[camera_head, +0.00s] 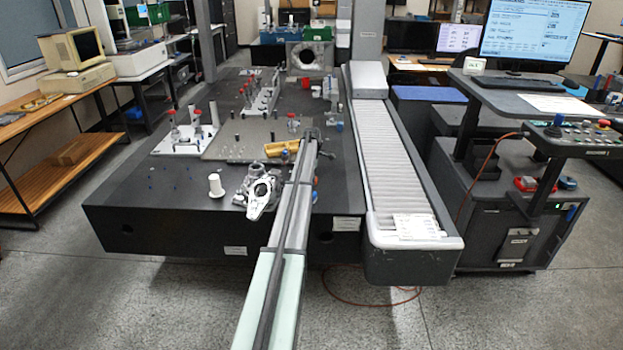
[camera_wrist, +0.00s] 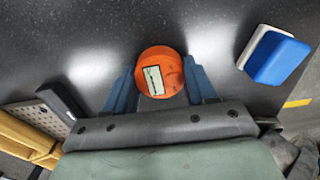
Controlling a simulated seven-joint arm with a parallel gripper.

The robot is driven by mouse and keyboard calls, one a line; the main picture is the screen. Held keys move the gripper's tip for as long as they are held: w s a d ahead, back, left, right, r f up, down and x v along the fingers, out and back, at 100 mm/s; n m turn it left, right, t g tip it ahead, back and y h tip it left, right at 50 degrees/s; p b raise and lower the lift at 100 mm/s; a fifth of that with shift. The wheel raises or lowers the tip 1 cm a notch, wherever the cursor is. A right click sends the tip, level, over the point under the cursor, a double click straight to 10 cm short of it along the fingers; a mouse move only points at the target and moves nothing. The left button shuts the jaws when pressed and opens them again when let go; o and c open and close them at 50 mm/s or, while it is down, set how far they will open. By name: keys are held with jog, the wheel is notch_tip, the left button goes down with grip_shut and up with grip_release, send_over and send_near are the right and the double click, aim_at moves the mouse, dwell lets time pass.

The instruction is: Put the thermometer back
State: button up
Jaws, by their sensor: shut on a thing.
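An orange round piece with a pale rectangular panel on its top, likely the thermometer (camera_wrist: 152,72), sits between the two blue fingers of my gripper (camera_wrist: 160,88) in the wrist view. The fingers are shut on its sides. The dark granite table top (camera_wrist: 110,35) shows around it; I cannot tell whether the piece touches the table. In the head view my gripper (camera_head: 311,133) is over the right part of the granite table, and the held piece cannot be made out there.
A blue and white block (camera_wrist: 278,57) lies right of my gripper. A yellow piece (camera_wrist: 28,138) and a perforated plate (camera_wrist: 40,117) lie left. A grey casting with a white part (camera_head: 260,190) stands near the table's front. A ribbed guideway (camera_head: 385,150) runs along the right side.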

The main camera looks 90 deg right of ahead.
jog(key=shift+f, duration=0.15)
jog(key=o, duration=1.2)
jog(key=shift+c, duration=0.2)
notch_tip(320, 180, up, 12)
jog(key=shift+w, duration=0.1)
